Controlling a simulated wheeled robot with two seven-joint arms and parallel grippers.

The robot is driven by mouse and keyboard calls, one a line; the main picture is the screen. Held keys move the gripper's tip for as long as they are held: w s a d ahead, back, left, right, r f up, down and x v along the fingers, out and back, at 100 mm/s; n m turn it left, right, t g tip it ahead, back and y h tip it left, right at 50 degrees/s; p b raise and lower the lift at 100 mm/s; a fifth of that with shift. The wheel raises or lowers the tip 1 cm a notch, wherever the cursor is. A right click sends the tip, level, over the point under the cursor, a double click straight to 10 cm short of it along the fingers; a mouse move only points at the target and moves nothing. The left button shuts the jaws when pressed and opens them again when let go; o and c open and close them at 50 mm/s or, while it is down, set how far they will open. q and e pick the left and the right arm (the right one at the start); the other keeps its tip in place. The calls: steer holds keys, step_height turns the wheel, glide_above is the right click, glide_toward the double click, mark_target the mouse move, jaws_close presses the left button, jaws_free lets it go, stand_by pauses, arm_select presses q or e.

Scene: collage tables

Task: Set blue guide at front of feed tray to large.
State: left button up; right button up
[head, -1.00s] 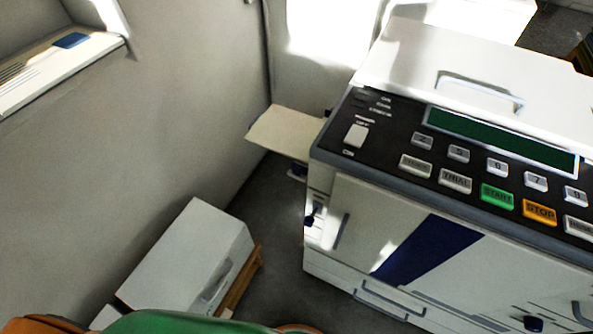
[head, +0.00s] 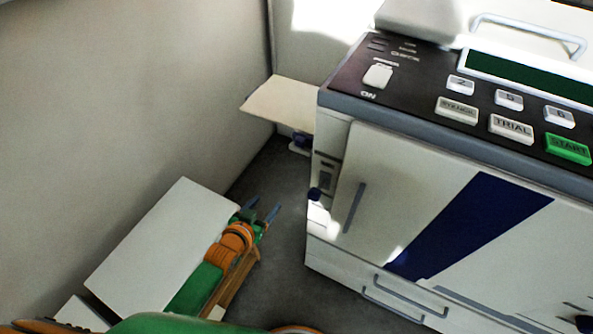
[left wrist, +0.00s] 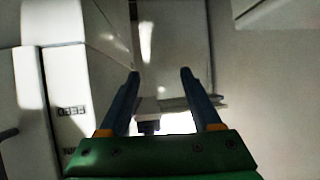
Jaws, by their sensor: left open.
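The feed tray (head: 282,108) is a cream plate sticking out from the left side of the white copier (head: 430,190). A small dark blue part (head: 302,140), apparently the blue guide, shows just under the tray's near edge, beside the copier; its setting is too small to read. My left gripper (head: 263,208) is open and empty, below and nearer than the tray, with clear space between them. In the left wrist view its two fingers (left wrist: 160,75) point forward with nothing between them, and a dark blue part (left wrist: 149,127) shows behind them. My right gripper is out of view.
A white box-like unit (head: 160,240) stands low at the left, behind my left forearm. A dark blue knob (head: 315,193) sits on the copier's side below the tray. The wall is close on the left. Grey floor (head: 285,185) lies open between unit and copier.

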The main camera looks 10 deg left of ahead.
arm_select(q)
steer(key=w+d+r+t+h+b, duration=0.2)
steer(key=w+d+r+t+b, duration=0.1)
steer(key=w+r, duration=0.15)
steer(key=m+t+h, duration=0.1)
steer(key=t, duration=0.1)
glide_toward(298, 142)
steer(key=w, duration=0.2)
steer(key=x, duration=0.2)
steer(key=b+x, duration=0.1)
steer(key=x, duration=0.1)
steer(key=b+x, duration=0.1)
steer(key=x, duration=0.1)
steer(key=shift+s+d, duration=0.15)
steer(key=shift+d, duration=0.15)
steer(key=shift+w+d, duration=0.15)
steer(key=shift+w, duration=0.25)
jaws_close()
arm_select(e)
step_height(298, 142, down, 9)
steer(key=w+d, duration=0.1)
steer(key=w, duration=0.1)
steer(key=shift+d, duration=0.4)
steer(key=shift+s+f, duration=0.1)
